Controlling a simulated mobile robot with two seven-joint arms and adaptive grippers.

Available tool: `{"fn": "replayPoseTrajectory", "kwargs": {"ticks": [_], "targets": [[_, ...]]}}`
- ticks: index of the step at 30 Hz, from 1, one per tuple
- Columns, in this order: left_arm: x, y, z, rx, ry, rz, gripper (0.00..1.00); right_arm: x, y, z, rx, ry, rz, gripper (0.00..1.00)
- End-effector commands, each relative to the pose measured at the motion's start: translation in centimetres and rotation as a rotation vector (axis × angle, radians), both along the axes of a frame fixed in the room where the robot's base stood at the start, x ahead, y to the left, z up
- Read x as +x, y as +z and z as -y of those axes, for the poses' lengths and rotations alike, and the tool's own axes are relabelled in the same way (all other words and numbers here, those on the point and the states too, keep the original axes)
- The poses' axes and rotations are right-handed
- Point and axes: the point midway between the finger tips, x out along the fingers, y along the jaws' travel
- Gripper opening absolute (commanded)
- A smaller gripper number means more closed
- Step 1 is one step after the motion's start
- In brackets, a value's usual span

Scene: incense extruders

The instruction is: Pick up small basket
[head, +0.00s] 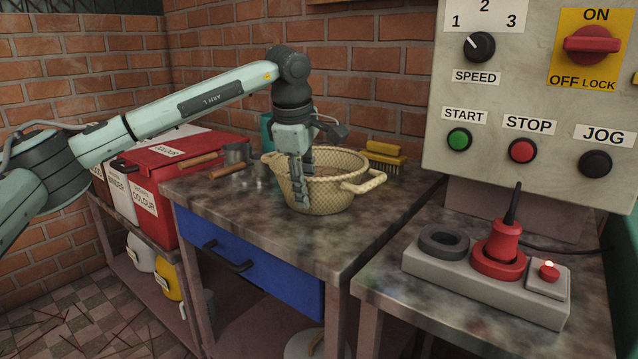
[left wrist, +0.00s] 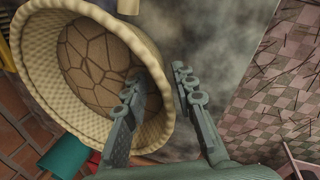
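The small basket (head: 333,192) is a cream woven basket with looped handles. It stands upright on the stained worktop (head: 240,215), left of the control panel. In the left wrist view its woven wall (left wrist: 35,75) and patterned, empty inside fill the left side. My left gripper (head: 300,184) points down at the basket's near left rim. In the left wrist view the gripper (left wrist: 161,84) is open, with one finger inside the basket and the other outside. The rim runs between them, and a gap shows beside the outer finger. The right gripper is not in view.
A brush (head: 384,158) lies behind the basket. Wooden-handled tools (head: 233,168) and a metal cup (head: 237,153) lie to its left, near a red box (head: 165,165). A control panel (head: 540,90) and a grey socket block (head: 480,280) stand on the right. The worktop's front is clear.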

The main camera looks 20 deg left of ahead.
Motion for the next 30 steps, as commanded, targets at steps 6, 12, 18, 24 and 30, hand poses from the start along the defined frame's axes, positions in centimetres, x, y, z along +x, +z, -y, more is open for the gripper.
{"fn": "replayPoseTrajectory", "kwargs": {"ticks": [6, 12, 18, 24, 30], "targets": [[0.01, 0.09, -0.01, 0.000, 0.000, 0.001, 0.19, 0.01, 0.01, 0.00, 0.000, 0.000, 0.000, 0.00], [0.00, 0.10, 0.00, 0.000, 0.000, 0.001, 0.00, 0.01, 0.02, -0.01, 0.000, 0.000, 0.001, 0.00], [0.00, 0.12, 0.00, -0.001, 0.000, 0.001, 0.00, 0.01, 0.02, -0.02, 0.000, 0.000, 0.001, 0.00], [0.04, 0.28, 0.02, -0.002, -0.001, 0.004, 0.00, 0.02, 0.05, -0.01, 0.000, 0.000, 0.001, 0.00], [0.05, 0.98, 0.03, -0.002, 0.000, 0.004, 0.00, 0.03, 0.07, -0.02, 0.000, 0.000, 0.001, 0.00]]}}
